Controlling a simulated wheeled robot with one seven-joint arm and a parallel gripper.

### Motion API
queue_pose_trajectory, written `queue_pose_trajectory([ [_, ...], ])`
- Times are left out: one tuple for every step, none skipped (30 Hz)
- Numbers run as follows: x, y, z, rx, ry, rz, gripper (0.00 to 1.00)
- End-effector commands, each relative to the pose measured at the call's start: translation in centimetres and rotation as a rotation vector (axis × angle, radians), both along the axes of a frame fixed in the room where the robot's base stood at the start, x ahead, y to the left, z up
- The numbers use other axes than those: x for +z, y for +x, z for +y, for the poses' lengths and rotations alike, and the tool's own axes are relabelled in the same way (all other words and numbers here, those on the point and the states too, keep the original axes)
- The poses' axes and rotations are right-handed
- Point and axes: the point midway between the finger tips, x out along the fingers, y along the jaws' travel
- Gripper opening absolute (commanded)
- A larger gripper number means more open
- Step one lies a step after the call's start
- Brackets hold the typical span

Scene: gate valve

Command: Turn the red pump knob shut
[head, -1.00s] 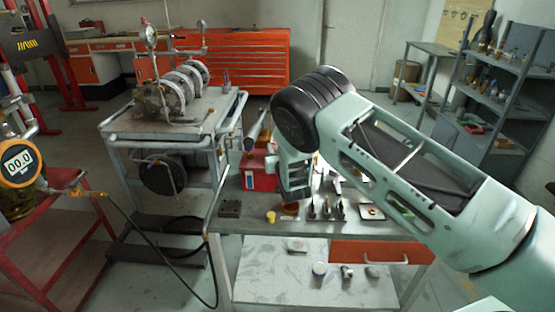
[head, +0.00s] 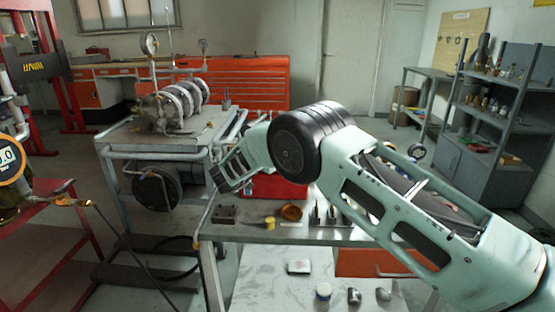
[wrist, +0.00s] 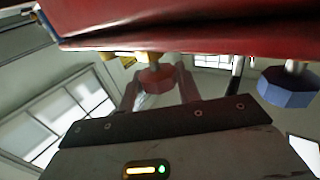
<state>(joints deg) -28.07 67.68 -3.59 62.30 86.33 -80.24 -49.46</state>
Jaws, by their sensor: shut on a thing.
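In the wrist view, a faceted red knob (wrist: 155,79) hangs on a brass-coloured stem below a large red body (wrist: 220,40). My gripper (wrist: 157,74) is shut on the red knob, with one finger on each side of it. The gripper's dark palm edge is below the knob, a short gap away. In the head view my arm reaches left over the bench, and the fingertips and the red knob cannot be made out there.
A blue knob (wrist: 287,86) hangs from the red body to the right of my gripper. In the head view, a red box (head: 272,187) stands behind my arm on the bench. A grey cart (head: 165,130) with machinery is at left. A red stand (head: 40,230) is at far left.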

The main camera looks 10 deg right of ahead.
Motion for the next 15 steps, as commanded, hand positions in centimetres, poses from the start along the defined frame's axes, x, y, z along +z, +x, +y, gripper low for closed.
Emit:
queue_pose_trajectory([
  [-0.35,0.09,0.00,-0.028,0.001,-0.005,0.11],
  [-0.34,0.09,0.01,-0.044,0.002,-0.004,0.11],
  [-0.28,0.08,0.01,-0.064,0.001,-0.004,0.11],
  [-0.26,0.09,0.00,-0.077,0.001,-0.004,0.11],
  [-0.21,0.07,-0.01,-0.091,0.001,-0.004,0.11],
  [-0.22,0.07,-0.03,-0.106,0.001,-0.004,0.11],
  [-0.19,0.07,-0.05,-0.117,-0.001,-0.004,0.11],
  [-0.14,0.06,-0.07,-0.127,-0.002,-0.004,0.11],
  [-0.08,0.08,-0.07,-0.138,-0.002,-0.004,0.11],
  [-0.04,0.08,-0.08,-0.146,-0.002,-0.004,0.11],
  [0.01,0.07,-0.09,-0.153,-0.002,-0.004,0.11],
  [0.01,0.06,-0.09,-0.161,-0.002,-0.003,0.11],
  [0.04,0.06,-0.10,-0.166,-0.002,-0.004,0.11],
  [0.06,0.06,-0.10,-0.170,-0.002,-0.003,0.11],
  [0.07,0.06,-0.11,-0.175,-0.003,-0.003,0.11],
])
